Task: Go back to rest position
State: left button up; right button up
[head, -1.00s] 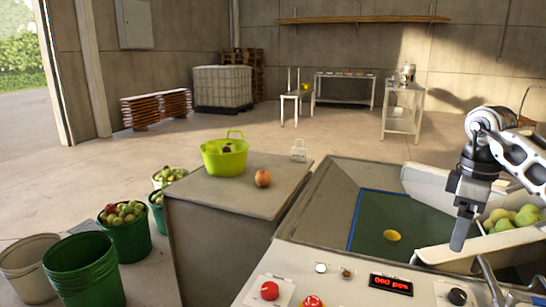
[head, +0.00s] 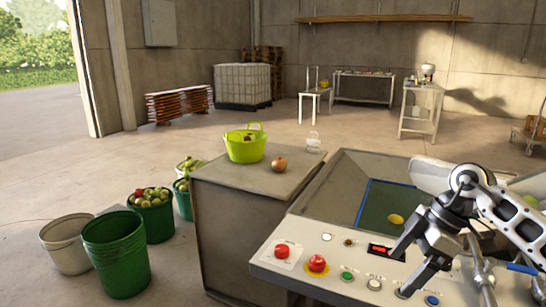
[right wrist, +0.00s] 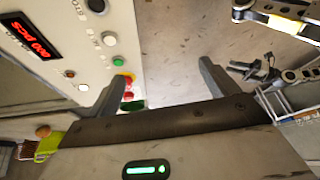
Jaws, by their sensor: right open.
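My right gripper (head: 402,268) is open and empty in the head view. It is at the lower right, tilted, in front of the control panel (head: 310,280) of the press trailer. In the right wrist view its two fingers (right wrist: 160,80) stand wide apart with nothing between them. The panel's red digit display (head: 381,249) is partly hidden by the gripper in the head view; it also shows in the right wrist view (right wrist: 30,37). My left gripper is not seen in the head view.
A grey cabinet (head: 245,190) holds a lime-green basket (head: 245,150) and a reddish round fruit (head: 279,164). Green buckets (head: 117,262) and a white bucket (head: 66,250) stand on the floor at left. A yellow fruit (head: 396,219) lies in the trailer's green-floored tray (head: 375,205).

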jog(key=s+a+n+t+y, duration=0.25)
jog(key=a+y, duration=0.45)
jog(key=a, duration=0.4)
jog(key=s+a+n+t+y, duration=0.15)
jog(key=s+a+y, duration=0.25)
jog(key=a+y, duration=0.5)
jog(key=s+d+f+m+t+h, duration=0.3)
jog(key=s+f+m+h, duration=0.3)
jog(key=f+m+h, duration=0.2)
jog(key=s+d+f+m+t+h, duration=0.3)
jog(key=s+f+m+h, duration=0.4)
jog(key=f, duration=0.4)
jog(key=m+h+p, duration=0.1)
jog(key=h, duration=0.1)
jog(key=shift+s+d+f+m+h, duration=0.25)
jog(key=shift+f+m+h, duration=0.05)
jog(key=shift+m, duration=0.1)
